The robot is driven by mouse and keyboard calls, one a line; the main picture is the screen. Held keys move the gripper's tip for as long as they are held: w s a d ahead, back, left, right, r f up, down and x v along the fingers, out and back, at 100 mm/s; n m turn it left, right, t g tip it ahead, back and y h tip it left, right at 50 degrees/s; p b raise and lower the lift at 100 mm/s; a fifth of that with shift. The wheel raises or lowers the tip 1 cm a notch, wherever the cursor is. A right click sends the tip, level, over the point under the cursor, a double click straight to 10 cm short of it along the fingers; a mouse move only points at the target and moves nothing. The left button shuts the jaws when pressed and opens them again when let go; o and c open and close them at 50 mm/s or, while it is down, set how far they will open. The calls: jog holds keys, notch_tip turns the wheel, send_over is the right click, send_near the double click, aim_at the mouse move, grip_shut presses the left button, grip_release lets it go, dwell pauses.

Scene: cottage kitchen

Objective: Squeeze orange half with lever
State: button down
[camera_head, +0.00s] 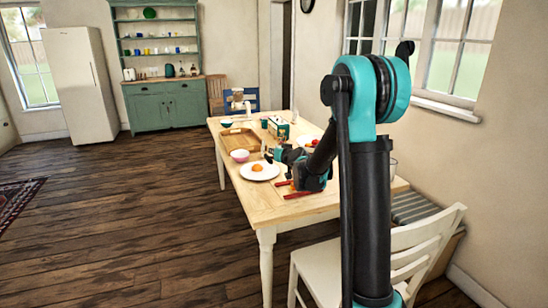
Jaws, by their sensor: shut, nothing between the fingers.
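An orange piece (257,168) lies on a white plate (271,175) near the left edge of the wooden table. From here I cannot tell whether it is a half. My gripper (268,155) is shut and empty, low over the table just behind and right of the orange piece, by a pink-rimmed bowl. A long red item (299,195) and a shorter red item (283,183) lie right of the plate; what they are is too small to tell. No lever squeezer can be made out clearly.
A pink-white bowl (240,155) and a wooden tray (240,140) stand behind the plate. A green-and-cream box-like item (278,127) is further back. A plate of red food (311,142) is at right. A white chair (425,250) stands at the near right.

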jog(key=r+v, duration=0.1)
jog(key=v, duration=0.9)
jog(key=shift+d+r, duration=0.2)
dwell(2.0)
